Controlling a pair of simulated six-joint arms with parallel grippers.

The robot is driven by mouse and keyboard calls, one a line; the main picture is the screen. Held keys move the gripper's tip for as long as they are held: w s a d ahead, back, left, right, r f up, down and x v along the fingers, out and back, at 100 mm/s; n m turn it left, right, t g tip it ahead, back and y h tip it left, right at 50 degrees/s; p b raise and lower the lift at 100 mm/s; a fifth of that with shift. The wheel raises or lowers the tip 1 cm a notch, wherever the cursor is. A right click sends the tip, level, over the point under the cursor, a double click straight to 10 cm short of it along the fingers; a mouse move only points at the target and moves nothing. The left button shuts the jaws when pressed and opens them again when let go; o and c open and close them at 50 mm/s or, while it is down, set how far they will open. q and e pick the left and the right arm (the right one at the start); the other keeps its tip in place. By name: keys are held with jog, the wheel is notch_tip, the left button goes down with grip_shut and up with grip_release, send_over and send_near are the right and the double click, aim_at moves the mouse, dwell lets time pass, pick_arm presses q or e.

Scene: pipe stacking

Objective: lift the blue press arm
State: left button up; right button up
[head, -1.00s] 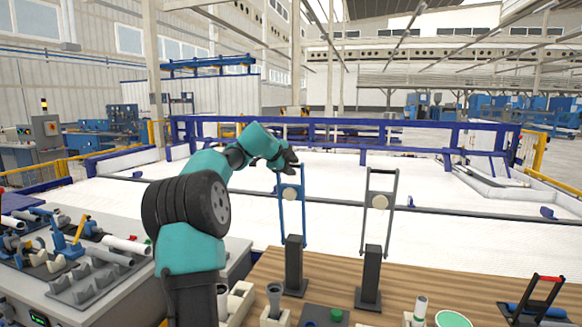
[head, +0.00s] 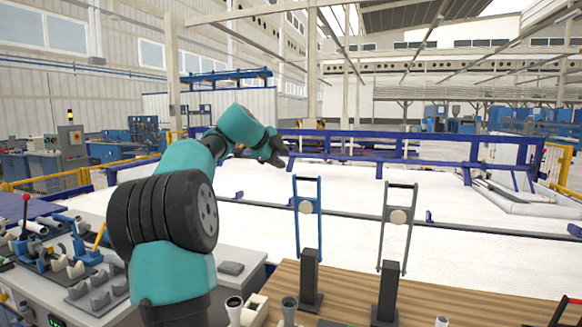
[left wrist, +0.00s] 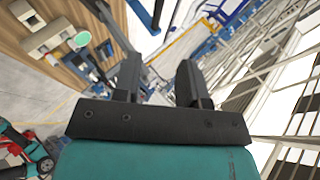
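The blue press arm (head: 308,222) stands upright on a black post (head: 310,278) at the far edge of the wooden table in the head view. It is a tall blue frame with a dark crossbar on top and a pale round disc inside. My left gripper (head: 280,153) is above and to the left of the crossbar, apart from it in the picture. In the left wrist view its two dark fingers (left wrist: 157,78) are spread, with nothing held between them. My right gripper is not in view.
A matching grey press arm (head: 396,232) stands upright to the right of the blue one. The wooden table (head: 345,290) holds small parts at its front. A grey bench (head: 235,260) with pipe fittings and a blue lever tool (head: 78,243) is at left.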

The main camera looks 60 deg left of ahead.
pick_arm(q)
jog(key=shift+v, duration=1.4)
